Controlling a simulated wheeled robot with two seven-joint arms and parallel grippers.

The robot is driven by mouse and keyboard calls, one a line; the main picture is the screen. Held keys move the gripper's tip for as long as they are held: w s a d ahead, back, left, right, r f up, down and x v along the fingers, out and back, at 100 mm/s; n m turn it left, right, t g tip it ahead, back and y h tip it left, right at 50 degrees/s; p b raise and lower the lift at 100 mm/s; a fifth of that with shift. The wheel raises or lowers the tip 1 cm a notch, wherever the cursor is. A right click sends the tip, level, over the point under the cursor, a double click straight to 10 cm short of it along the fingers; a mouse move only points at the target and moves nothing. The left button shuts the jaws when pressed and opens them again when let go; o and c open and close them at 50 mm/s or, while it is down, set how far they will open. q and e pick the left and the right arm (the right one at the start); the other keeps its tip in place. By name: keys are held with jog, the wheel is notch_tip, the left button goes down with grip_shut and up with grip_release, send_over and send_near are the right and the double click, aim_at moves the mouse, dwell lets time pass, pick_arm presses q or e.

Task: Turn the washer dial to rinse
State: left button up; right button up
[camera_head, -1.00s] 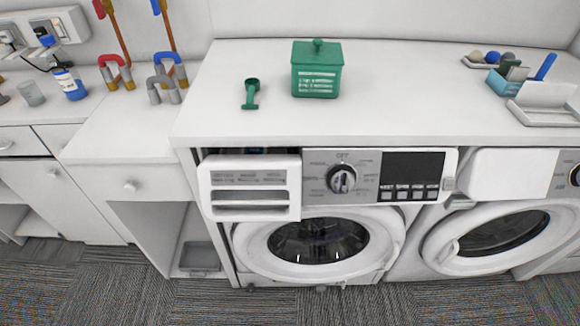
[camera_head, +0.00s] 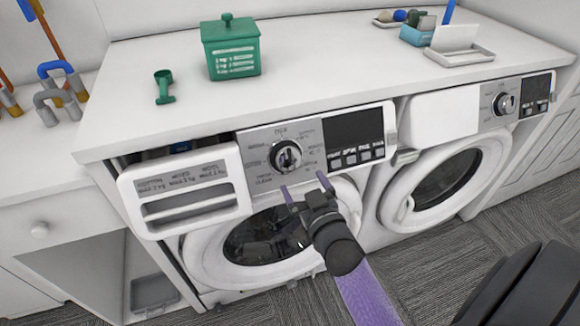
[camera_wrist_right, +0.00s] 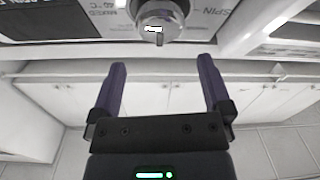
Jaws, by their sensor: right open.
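The washer dial (camera_head: 286,156) is a round silver and black knob on the grey control panel of the left washer (camera_head: 262,180). My right gripper (camera_head: 305,186) is open and empty, just below and slightly right of the dial, in front of the panel. In the right wrist view the dial (camera_wrist_right: 160,18) is at the top, centred beyond the gap between the open purple fingers (camera_wrist_right: 161,66). The fingers are apart from it. "SPIN" and "MIXED" labels are partly readable near it; I cannot make out a rinse label. My left gripper is not in view.
The detergent drawer (camera_head: 188,192) sticks out left of the dial. A dark display (camera_head: 354,137) with buttons is to its right. A green box (camera_head: 232,50) and green scoop (camera_head: 164,88) stand on the white counter above. A second washer (camera_head: 440,185) is at right.

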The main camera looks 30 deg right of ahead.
aim_at(292, 163)
jog(key=b+x, duration=0.1)
jog(key=x, duration=0.5)
jog(key=shift+w+f+b, duration=0.1)
jog(key=shift+w+b, duration=0.2)
jog(key=shift+w, duration=0.1)
jog(key=shift+w+d, duration=0.15)
jog(key=shift+w, duration=0.25)
jog(key=c, duration=0.9)
jog(key=shift+n+y+p, duration=0.5)
jog(key=shift+n+y, duration=0.2)
jog(key=shift+n, duration=0.5)
jog(key=shift+c, duration=0.2)
jog(key=n+y+p, duration=0.1)
jog(key=n, duration=0.2)
jog(key=shift+d, duration=0.1)
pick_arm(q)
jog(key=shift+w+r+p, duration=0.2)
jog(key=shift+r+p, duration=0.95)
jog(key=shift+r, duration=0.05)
pick_arm(e)
jog(key=shift+n+g+y, duration=0.25)
jog(key=shift+n+y, duration=0.55)
jog(key=shift+n, duration=0.65)
jog(key=shift+n+g+y, duration=0.25)
jog(key=shift+n+y, duration=0.55)
jog(key=shift+n, duration=0.65)
